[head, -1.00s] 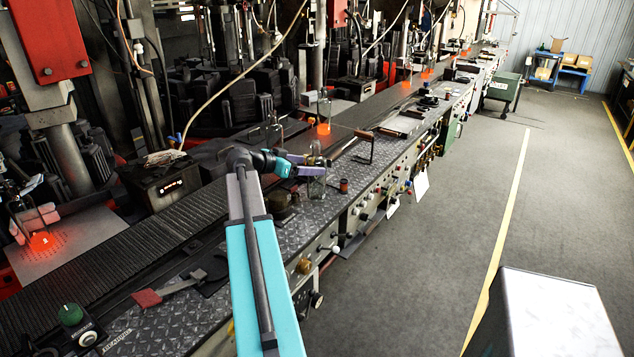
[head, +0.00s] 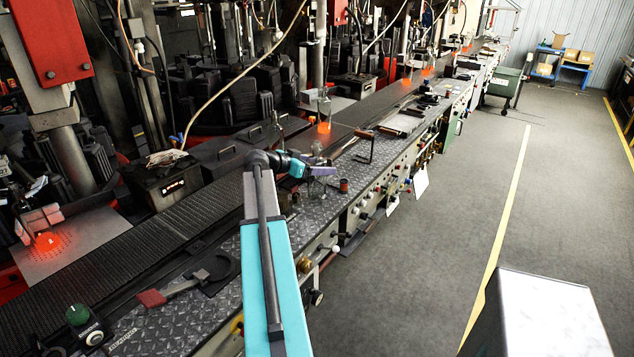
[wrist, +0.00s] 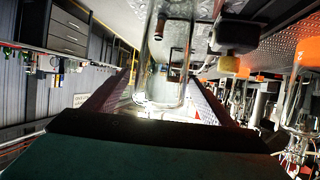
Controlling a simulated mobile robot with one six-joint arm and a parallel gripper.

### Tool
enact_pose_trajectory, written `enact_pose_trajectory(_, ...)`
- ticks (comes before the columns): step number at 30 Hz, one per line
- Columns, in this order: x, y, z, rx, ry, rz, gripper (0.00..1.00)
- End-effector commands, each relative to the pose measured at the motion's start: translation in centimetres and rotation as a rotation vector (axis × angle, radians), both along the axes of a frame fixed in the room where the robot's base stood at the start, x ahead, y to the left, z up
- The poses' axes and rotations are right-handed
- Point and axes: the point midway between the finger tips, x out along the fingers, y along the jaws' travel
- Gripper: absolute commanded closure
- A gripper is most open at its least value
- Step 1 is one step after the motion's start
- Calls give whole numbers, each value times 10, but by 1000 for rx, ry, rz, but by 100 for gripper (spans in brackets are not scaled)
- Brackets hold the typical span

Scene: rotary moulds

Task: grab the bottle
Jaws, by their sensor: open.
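The bottle (wrist: 165,62) is clear glass and fills the middle of the wrist view, between my two fingers. It appears inverted there. In the head view the bottle (head: 317,187) stands on the diamond-plate bench top, partly hidden by my gripper (head: 320,168). My gripper (wrist: 160,88) is open, with one finger on each side of the bottle. Bare gaps show between the glass and the fingers, though contact is hard to judge.
A dark red cylinder (head: 344,185) stands just right of the bottle. A bent rod tool (head: 368,147) is behind it. Another clear bottle (head: 324,108) with a glowing orange base is farther back. The grey floor (head: 430,240) to the right is clear.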

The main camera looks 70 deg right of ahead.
Motion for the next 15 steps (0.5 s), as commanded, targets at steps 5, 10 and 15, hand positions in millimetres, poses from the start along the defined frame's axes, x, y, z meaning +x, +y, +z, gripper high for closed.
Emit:
enact_pose_trajectory(5,0,0,0,0,0,-1,24)
enact_pose_trajectory(10,-1,0,0,0,0,-1,34)
enact_pose_trajectory(15,-1,0,0,0,0,-1,62)
